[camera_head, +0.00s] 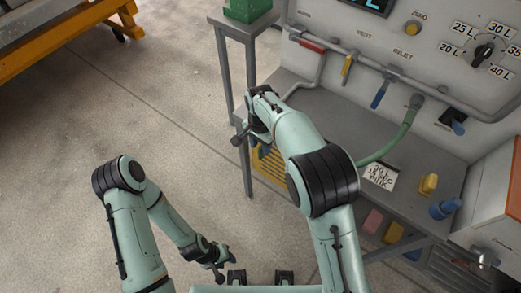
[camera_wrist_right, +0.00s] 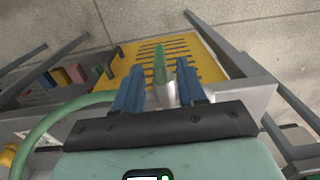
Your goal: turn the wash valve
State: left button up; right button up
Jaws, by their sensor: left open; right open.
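The panel carries a red lever (camera_head: 312,46), a yellow lever (camera_head: 347,66) under the word VENT, and a blue lever (camera_head: 380,93) near the word INLET. The label by the red lever is too small to read, so I cannot tell which is the wash valve. My right gripper (camera_head: 258,146) is at the bench's left end, away from the levers. In the right wrist view my right gripper (camera_wrist_right: 165,93) is open, with a green-tipped grey nozzle (camera_wrist_right: 160,67) between its blue fingers; contact is unclear. My left gripper (camera_head: 221,268) is open, low over the floor.
A green hose (camera_head: 403,139) runs from the panel behind my right arm. A dial (camera_head: 484,52) with litre marks is at right. A note card (camera_head: 381,176), a yellow block (camera_head: 428,184) and a blue item (camera_head: 445,207) are on the bench.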

aim_at(261, 147)
notch_tip(261, 147, down, 3)
jog(key=shift+s+r, duration=0.1)
jog(key=shift+f, duration=0.25)
